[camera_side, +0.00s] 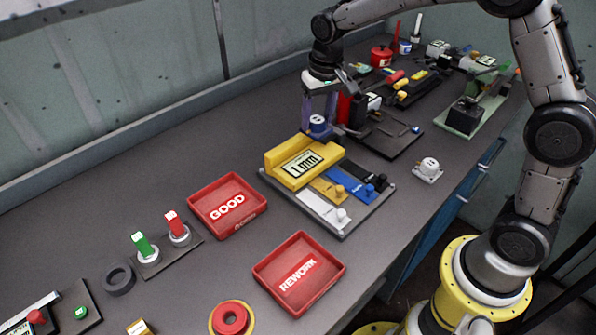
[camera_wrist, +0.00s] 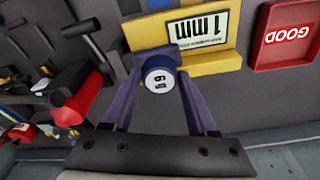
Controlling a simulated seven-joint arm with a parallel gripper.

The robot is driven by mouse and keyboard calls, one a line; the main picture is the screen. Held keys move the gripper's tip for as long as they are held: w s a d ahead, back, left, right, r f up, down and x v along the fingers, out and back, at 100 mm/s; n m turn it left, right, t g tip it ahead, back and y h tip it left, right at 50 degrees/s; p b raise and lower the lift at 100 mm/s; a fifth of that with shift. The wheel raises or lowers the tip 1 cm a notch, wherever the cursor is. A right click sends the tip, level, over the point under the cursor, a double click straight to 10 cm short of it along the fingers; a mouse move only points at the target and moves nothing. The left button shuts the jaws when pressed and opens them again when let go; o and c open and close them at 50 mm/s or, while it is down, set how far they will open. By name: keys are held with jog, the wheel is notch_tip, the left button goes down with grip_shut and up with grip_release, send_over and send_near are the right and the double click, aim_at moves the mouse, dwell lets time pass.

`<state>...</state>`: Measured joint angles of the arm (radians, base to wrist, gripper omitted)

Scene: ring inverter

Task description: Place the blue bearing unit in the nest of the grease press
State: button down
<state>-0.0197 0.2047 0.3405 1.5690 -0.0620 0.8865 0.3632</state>
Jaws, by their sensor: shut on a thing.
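A small blue cylinder with a marked white face, apparently the blue bearing unit (camera_side: 318,125), is between the fingers of my gripper (camera_side: 319,117). In the wrist view the blue unit (camera_wrist: 159,73) shows its white face, and a finger of my gripper (camera_wrist: 156,62) lies on each side of it. My gripper is shut on it, just behind the yellow 1 mm block. A red and black device with a lever, possibly the grease press (camera_side: 346,108), stands close to the right on a dark base plate. Its nest cannot be made out.
The yellow 1 mm block (camera_side: 306,160) sits on a plate with white, tan and blue slides. Red GOOD (camera_side: 228,203) and REWORK (camera_side: 300,272) trays stand in front. A white unit (camera_side: 428,169) lies to the right. A green-based fixture (camera_side: 472,114) stands at the back right.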

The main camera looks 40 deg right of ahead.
jog(key=shift+s+a+f, duration=0.1)
jog(key=shift+s+f, duration=0.1)
jog(key=shift+s, duration=0.1)
jog(key=s+a+r+n+y, duration=0.15)
jog(key=s+a+n, duration=0.25)
jog(key=s+a, duration=0.7)
jog(key=s+a+r+n, duration=0.3)
jog(key=s+a+n, duration=0.35)
jog(key=a, duration=0.75)
jog(key=shift+m, duration=0.95)
jog(key=w+a+f, duration=0.2)
jog(key=a+f, duration=0.1)
jog(key=w+a+f, duration=0.6)
jog(key=f, duration=0.1)
jog(key=shift+w+a, duration=0.25)
jog(key=shift+a, duration=0.15)
jog(key=shift+w+a+f, duration=0.1)
jog(key=shift+f, duration=1.55)
jog(key=shift+f, duration=0.15)
jog(key=shift+c, duration=1)
grip_release()
